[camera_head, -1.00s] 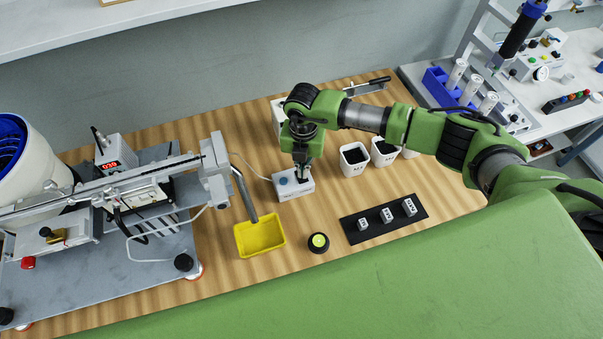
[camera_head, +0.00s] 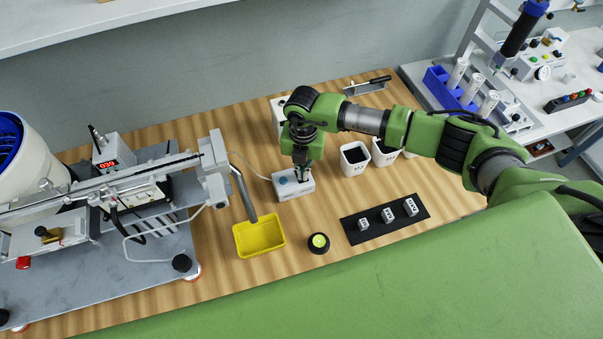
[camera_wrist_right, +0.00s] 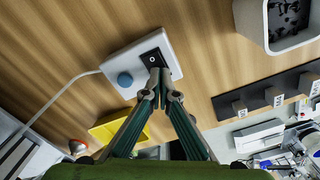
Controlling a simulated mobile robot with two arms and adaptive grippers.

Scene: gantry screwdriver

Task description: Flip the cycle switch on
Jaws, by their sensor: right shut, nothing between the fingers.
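My right gripper (camera_head: 301,178) points down over the right end of the box in the head view. In the right wrist view its closed fingertips (camera_wrist_right: 160,74) are at the near edge of the rocker and hide part of it. Whether they touch it I cannot tell. The gripper is shut and empty. My left gripper is not in view.
A yellow tray (camera_head: 260,236) and a black round button with a yellow-green top (camera_head: 318,243) stand in front of the box. White bins (camera_head: 354,159) stand to its right. A black strip (camera_head: 362,235) holds small labelled blocks. A metal machine (camera_head: 100,215) fills the left.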

